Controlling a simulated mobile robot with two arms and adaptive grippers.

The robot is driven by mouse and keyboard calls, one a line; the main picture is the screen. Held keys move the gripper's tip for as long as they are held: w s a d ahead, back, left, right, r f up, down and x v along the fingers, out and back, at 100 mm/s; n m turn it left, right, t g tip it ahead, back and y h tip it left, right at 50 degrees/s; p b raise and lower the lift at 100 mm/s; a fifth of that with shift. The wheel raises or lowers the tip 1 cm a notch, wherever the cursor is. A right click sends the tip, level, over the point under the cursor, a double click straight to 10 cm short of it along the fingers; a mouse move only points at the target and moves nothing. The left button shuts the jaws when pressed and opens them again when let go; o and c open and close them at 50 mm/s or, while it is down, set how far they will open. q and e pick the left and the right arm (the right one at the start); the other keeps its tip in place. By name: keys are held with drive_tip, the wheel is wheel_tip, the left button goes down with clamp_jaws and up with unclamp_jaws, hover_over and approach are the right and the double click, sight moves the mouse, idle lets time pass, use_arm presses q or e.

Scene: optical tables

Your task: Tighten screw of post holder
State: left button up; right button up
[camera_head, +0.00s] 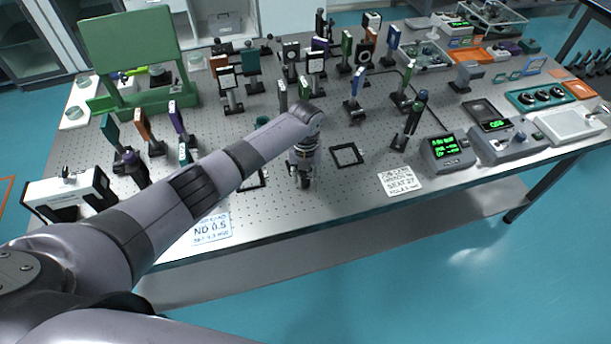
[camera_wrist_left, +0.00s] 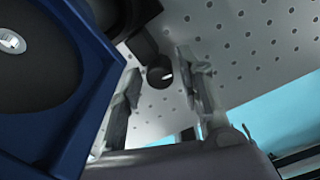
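My left gripper (camera_head: 305,182) points down at the optical table near its front edge, and the details of its fingers are too small to read in the head view. In the left wrist view the two fingers of the left gripper (camera_wrist_left: 160,68) stand apart. A small dark round knob with a pale mark (camera_wrist_left: 159,77) shows between their tips, next to a black holder-like part (camera_wrist_left: 128,18); I cannot tell if it touches a finger. It may be the post holder's screw. In the head view this spot is hidden by my arm and gripper. My right gripper is not in view.
The perforated table (camera_head: 330,195) holds many post-mounted optics behind my arm. A blue mount with a dark disc (camera_wrist_left: 95,62) fills the wrist view's left side. A black square frame (camera_head: 347,154) and a white label card (camera_head: 400,181) lie right of the gripper.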

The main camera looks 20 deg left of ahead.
sight(305, 178)
use_arm(q)
clamp_jaws()
drive_tip(key=shift+n, duration=0.8)
drive_tip(key=shift+o, duration=1.3)
unclamp_jaws()
wheel_tip(305, 178, up, 12)
